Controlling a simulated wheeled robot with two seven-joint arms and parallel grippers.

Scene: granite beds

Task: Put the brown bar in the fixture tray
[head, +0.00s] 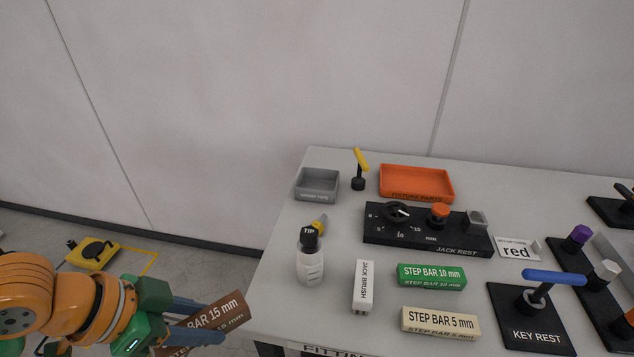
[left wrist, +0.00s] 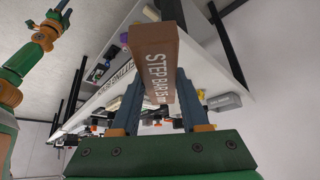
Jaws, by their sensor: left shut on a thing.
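The brown bar (head: 219,313), marked 15 mm, is in my left gripper (head: 196,322) at the lower left, off the table's left edge. The left wrist view shows the same bar (left wrist: 153,60) between the two fingers of the gripper (left wrist: 158,100), its lettered side facing the camera. The fixture tray (head: 416,181) is the shallow orange tray at the back of the table, labelled FIXTURE PARTS; it looks empty. My right arm (left wrist: 12,95) shows at the left of the left wrist view; its jaws are too small to read.
A grey tray (head: 317,183) and a yellow-handled key (head: 360,168) stand left of the orange tray. The black jack rest (head: 427,232) is in front of it.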

